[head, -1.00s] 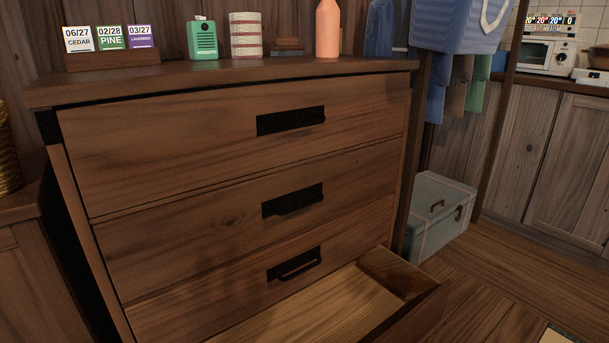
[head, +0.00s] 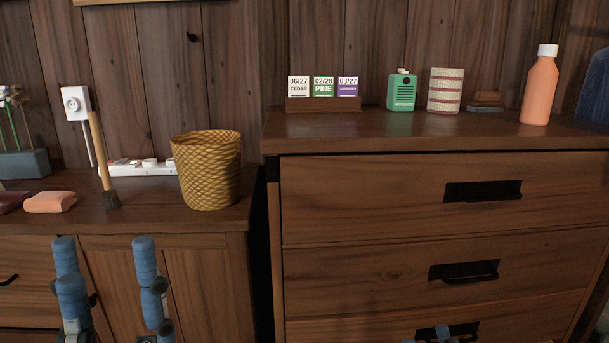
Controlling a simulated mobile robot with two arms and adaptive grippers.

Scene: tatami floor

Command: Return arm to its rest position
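My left gripper (head: 104,248) is at the lower left of the head view, in front of the low cabinet's doors. Its blue fingers stand upright and wide apart, with nothing between them. Only the tips of my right gripper (head: 442,334) show at the bottom edge, in front of the dresser's third handle. The rest of it is cut off, so its opening cannot be judged. The dresser (head: 370,229) fills the right side; the drawer fronts in view look closed, and its lower part is out of the picture.
The low cabinet (head: 150,220) holds a woven basket (head: 207,170), a power strip (head: 140,168), and a wooden-handled tool (head: 103,160). On the dresser stand a card holder (head: 322,104), green device (head: 401,92), striped container (head: 444,90) and orange bottle (head: 540,88).

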